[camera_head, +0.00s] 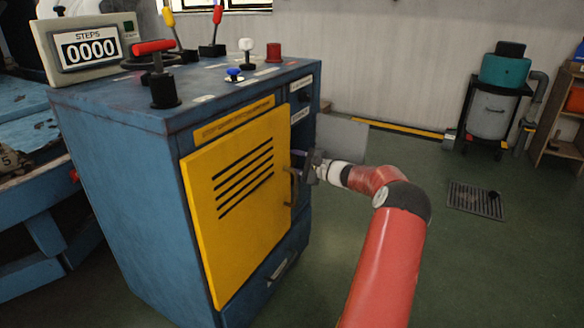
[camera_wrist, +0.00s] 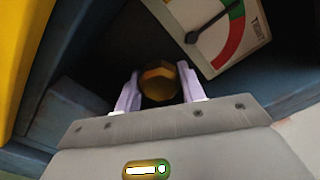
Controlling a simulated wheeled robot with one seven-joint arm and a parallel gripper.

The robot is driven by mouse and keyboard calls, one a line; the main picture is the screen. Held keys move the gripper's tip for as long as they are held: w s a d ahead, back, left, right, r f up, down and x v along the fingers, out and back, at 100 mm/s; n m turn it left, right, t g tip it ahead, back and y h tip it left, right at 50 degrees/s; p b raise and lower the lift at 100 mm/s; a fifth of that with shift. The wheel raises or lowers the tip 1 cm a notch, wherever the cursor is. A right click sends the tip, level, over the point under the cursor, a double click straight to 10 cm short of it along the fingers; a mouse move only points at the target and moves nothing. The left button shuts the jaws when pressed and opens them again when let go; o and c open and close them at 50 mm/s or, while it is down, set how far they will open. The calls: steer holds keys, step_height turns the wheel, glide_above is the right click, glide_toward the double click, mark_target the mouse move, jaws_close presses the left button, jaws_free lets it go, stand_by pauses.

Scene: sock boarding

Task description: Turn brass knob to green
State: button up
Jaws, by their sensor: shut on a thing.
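The brass knob (camera_wrist: 160,82) is faceted and sits in a dark recess in the wrist view. My gripper (camera_wrist: 161,92) has its two pale fingers on either side of the knob, shut on it. Above and to the right, a dial card (camera_wrist: 250,38) carries a green band, a red band and a black needle. The needle slants up and right, its tip near the green band. In the head view, my gripper (camera_head: 303,160) is at the blue cabinet's (camera_head: 120,190) right side, beside the yellow door. The knob is hidden there.
The yellow door (camera_head: 235,220) with dark slots stands close to my gripper, its handle (camera_head: 293,187) near the fingers. Levers and buttons stand on the cabinet top, with a STEPS counter (camera_head: 90,48) reading 0000. The floor to the right is open around a drain grate (camera_head: 476,200).

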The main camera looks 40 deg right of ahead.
steer(key=shift+n, duration=0.4)
steer(key=o, duration=1)
steer(key=shift+c, duration=0.2)
steer(key=v, duration=0.8)
